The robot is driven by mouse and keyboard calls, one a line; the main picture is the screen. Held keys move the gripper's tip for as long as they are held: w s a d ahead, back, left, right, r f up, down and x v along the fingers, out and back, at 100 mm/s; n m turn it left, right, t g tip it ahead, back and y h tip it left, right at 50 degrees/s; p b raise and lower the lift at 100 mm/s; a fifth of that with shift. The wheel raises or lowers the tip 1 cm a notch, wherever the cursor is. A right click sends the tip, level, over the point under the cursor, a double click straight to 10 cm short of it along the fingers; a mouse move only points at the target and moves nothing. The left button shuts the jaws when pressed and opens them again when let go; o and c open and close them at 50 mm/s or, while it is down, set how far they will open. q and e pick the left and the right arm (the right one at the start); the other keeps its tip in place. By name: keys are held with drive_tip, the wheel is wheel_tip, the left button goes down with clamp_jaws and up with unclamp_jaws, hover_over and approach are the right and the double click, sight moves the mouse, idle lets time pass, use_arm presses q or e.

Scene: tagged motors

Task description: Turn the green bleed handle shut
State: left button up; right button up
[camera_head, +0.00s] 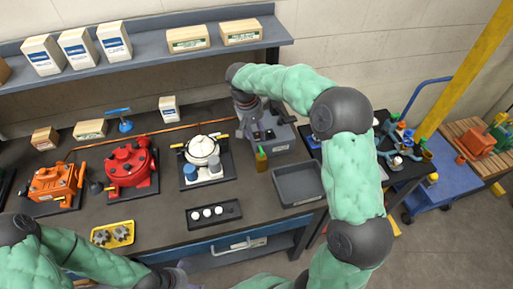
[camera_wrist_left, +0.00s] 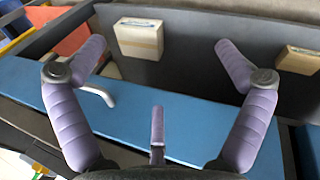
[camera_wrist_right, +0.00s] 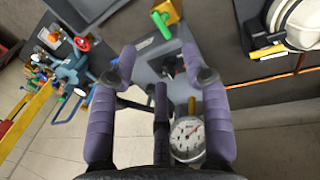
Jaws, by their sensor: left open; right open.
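A small green part with a yellow piece on it (camera_head: 262,160) stands at the front of the grey unit (camera_head: 283,141) on the bench. It also shows at the top of the right wrist view (camera_wrist_right: 171,12); I cannot tell for sure whether it is the bleed handle, or how far it is turned. My right gripper (camera_wrist_right: 160,62) is open and empty above the grey unit, apart from the green part; my arm partly hides it in the head view. My left gripper (camera_wrist_left: 160,47) is open and empty near the blue drawer fronts at the bench's front edge.
A white pump (camera_head: 203,147), a red unit (camera_head: 128,165) and an orange unit (camera_head: 56,182) stand to the left. A grey tray (camera_head: 298,184) lies right of the green part. A dial gauge (camera_wrist_right: 187,138) shows close to my right gripper. A shelf (camera_head: 150,61) with boxes runs behind.

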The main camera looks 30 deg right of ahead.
sight(261, 150)
drive_tip(key=f, duration=0.3)
drive_tip(key=d+f, duration=0.1)
drive_tip(key=f, duration=0.3)
drive_tip(key=d+f, duration=0.1)
drive_tip(key=f, duration=0.2)
drive_tip(key=shift+s+f+b, duration=0.25)
drive_tip(key=shift+b, duration=0.15)
clamp_jaws()
